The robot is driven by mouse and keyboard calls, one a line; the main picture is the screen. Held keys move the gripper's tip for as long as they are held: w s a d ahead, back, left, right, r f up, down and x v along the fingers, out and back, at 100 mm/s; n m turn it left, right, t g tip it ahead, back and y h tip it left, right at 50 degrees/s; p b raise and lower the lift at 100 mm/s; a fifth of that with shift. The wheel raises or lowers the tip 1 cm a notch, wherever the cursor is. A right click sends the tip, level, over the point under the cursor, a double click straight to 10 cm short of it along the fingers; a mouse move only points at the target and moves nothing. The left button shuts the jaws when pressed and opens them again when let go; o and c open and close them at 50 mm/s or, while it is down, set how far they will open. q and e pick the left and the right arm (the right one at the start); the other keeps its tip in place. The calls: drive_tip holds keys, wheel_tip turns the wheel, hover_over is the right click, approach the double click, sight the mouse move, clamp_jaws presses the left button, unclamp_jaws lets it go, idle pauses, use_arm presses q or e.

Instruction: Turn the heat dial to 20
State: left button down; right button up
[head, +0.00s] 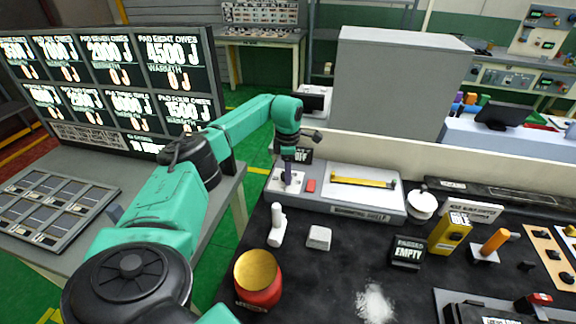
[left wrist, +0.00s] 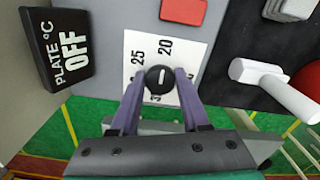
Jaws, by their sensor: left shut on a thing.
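The heat dial (left wrist: 161,80) is a small round black knob with a short white mark, on a white card (left wrist: 190,52) printed with 20, 25 and other numbers partly hidden. In the left wrist view the 20 is above the knob and the 25 is to its upper left. My left gripper (left wrist: 161,88) is shut on the knob, one purple finger on each side. In the head view my left gripper (head: 289,172) is at the left end of the grey unit and mostly hides the dial. My right gripper is not in view.
A black PLATE °C display (left wrist: 65,45) reading OFF stands beside the card. A red button (left wrist: 183,11) is close by.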

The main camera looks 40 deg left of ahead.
use_arm(q)
drive_tip(key=shift+w+r, duration=0.1)
drive_tip(key=shift+r, duration=0.05)
drive_tip(key=shift+c, duration=1.9)
unclamp_jaws()
wheel_tip(320, 180, up, 14)
drive_tip(key=b, duration=0.2)
drive_tip(key=shift+r, duration=0.25)
